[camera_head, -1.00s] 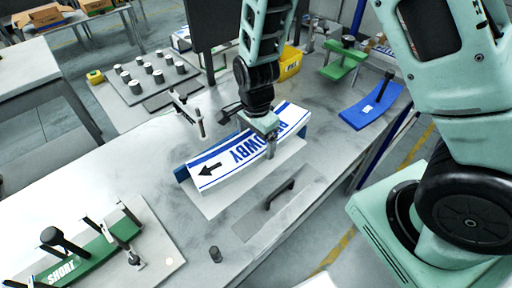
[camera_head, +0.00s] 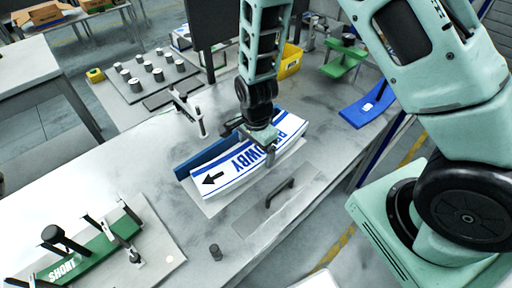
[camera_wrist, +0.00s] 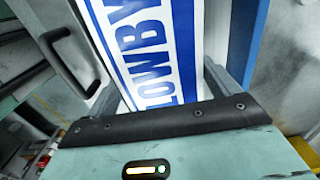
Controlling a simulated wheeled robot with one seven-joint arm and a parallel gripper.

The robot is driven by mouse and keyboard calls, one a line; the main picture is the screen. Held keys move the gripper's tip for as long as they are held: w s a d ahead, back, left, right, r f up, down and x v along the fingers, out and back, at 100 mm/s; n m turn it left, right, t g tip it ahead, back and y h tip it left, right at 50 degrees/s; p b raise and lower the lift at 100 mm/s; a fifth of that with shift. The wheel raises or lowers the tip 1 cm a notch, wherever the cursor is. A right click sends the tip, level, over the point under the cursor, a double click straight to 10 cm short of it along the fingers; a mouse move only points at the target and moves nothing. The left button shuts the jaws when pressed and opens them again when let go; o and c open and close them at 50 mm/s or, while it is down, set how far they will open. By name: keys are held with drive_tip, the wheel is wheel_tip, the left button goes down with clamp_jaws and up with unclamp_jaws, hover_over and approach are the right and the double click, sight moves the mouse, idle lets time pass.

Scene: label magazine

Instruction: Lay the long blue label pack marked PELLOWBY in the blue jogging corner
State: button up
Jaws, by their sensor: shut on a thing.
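The long PELLOWBY label pack (camera_head: 238,166) is white with blue stripes, blue lettering and a black arrow at its left end. My gripper (camera_head: 262,141) is shut across its middle. The wrist view shows the pack (camera_wrist: 152,45) between the fingers of my gripper (camera_wrist: 160,88). A blue upright wall (camera_head: 200,156), apparently the blue jogging corner, runs along the pack's far side. In the wrist view this wall (camera_wrist: 246,42) stands on the right, with a gap to the pack. The pack's height above the pale plate (camera_head: 212,207) is hard to tell.
A dark handle (camera_head: 280,191) stands in front of the pack. A green SHORT piece (camera_head: 85,252) with dark posts is at the front left.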

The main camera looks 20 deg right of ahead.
sight(256, 149)
drive_tip(key=shift+f, duration=0.1)
drive_tip(key=o, duration=1.3)
drive_tip(key=shift+o, duration=0.2)
drive_tip(key=shift+r+p, duration=0.5)
drive_tip(key=shift+r, duration=0.25)
wheel_tip(256, 149, up, 11)
drive_tip(key=b, duration=0.3)
drive_tip(key=s+a+r+n, duration=0.3)
drive_tip(key=s+r+n, duration=0.1)
drive_tip(key=s+n, duration=0.6)
drive_tip(key=s+a+r+n, duration=0.3)
drive_tip(key=s+r+n, duration=0.1)
drive_tip(key=s+n, duration=0.6)
drive_tip(key=shift+a+r+n+y, duration=0.15)
drive_tip(key=shift+r+n+y, duration=0.15)
drive_tip(key=shift+n, duration=0.8)
wheel_tip(256, 149, down, 6)
drive_tip(key=b, duration=0.5)
drive_tip(key=shift+r, duration=0.25)
